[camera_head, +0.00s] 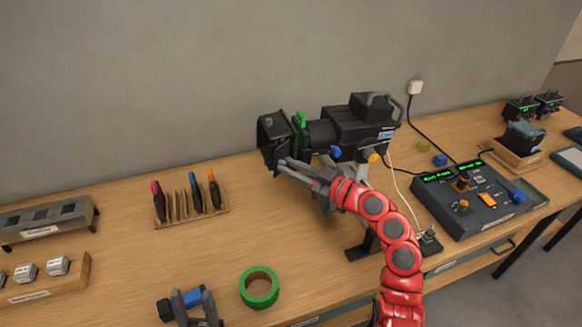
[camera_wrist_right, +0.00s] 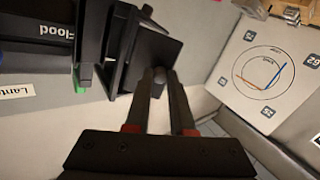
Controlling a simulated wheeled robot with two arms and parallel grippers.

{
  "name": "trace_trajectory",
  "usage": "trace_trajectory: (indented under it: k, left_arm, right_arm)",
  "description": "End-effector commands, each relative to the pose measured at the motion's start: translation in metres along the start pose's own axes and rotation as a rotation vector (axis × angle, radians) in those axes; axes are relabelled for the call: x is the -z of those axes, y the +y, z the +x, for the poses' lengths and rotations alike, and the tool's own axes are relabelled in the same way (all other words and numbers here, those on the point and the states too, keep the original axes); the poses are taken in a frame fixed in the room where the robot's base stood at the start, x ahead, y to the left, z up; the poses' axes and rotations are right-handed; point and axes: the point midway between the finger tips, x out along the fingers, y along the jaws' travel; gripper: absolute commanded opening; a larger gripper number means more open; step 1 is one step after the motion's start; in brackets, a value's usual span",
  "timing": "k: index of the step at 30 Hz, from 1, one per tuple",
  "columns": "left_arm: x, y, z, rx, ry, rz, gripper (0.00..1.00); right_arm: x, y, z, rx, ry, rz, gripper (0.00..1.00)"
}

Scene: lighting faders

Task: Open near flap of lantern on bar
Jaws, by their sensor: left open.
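The black lantern (camera_head: 345,130) hangs on the bar stand above the table, its front facing left. Its dark barn-door flaps (camera_head: 272,140) are at its left end. My right gripper (camera_head: 284,164) reaches to the lower near side of these flaps. In the right wrist view its two fingers (camera_wrist_right: 158,78) straddle a small dark knob by a black flap (camera_wrist_right: 160,48). A gap shows between the fingers; whether they press on the knob is unclear. My left gripper (camera_head: 193,296) is open at the bottom left, over a blue and black object (camera_head: 184,301), away from the lantern.
Green tape (camera_head: 259,288) lies front centre. A wooden rack (camera_head: 190,213) of tools stands behind it. The lighting desk (camera_head: 480,200) with faders is at the right. A cable hangs from the lantern. The table between rack and tape is clear.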

Motion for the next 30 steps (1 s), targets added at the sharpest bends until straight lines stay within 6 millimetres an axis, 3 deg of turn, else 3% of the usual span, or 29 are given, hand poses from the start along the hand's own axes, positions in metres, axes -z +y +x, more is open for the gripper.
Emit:
trace_trajectory:
  k: [20,26,30]
  left_arm:
    - [0.001,0.0,0.007,0.0,0.0,0.0,0.5]
    - [0.004,-0.001,0.027,0.0,0.0,0.0,0.5]
    - [0.009,-0.003,0.054,0.0,0.0,0.0,0.5]
  right_arm:
    - [0.003,-0.005,0.005,-0.089,-0.023,0.003,0.0]
    - [0.009,-0.011,0.012,-0.229,-0.062,0.012,0.0]
    - [0.015,-0.015,0.019,-0.349,-0.093,0.021,0.0]
